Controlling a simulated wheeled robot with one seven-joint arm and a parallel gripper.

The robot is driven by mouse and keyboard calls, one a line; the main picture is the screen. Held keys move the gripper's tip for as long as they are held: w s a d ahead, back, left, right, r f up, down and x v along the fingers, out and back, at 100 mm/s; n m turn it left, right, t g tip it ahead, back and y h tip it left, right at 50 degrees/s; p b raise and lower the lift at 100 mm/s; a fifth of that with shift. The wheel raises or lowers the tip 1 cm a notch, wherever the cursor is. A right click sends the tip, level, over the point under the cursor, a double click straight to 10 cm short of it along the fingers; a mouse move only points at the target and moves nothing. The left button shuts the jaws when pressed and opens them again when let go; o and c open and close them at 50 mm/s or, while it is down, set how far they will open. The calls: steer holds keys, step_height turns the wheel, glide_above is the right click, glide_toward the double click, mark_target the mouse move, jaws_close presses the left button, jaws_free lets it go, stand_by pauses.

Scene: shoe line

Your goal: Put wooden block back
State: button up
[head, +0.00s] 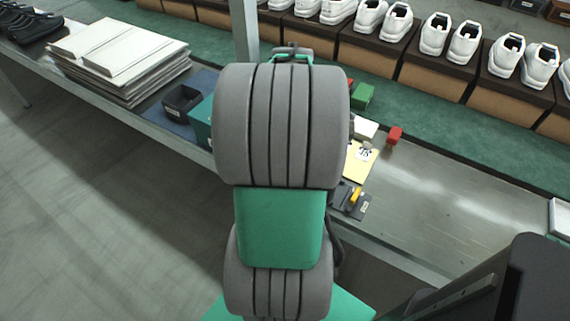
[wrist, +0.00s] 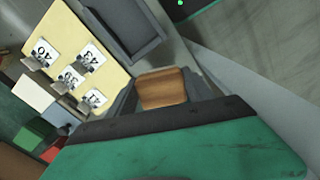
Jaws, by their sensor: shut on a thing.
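The wooden block (wrist: 162,88) is brown with visible grain and shows in the wrist view between my fingers. My gripper (wrist: 163,97) is shut on it. A dark grey open tray or bin (wrist: 128,42) lies just beyond the block, towards the top of the wrist view. I cannot tell the gap between block and tray. In the head view my own arm hides the gripper and the block.
White (head: 365,128), red (head: 394,135) and green (head: 361,97) blocks sit nearby. White shoes (head: 435,35) stand on boxes behind.

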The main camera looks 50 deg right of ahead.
steer(key=f, duration=0.6)
steer(key=shift+w+a, duration=0.15)
steer(key=shift+w, duration=0.05)
steer(key=shift+f, duration=0.2)
steer(key=o, duration=1.2)
step_height(320, 180, up, 12)
steer(key=shift+r, duration=0.25)
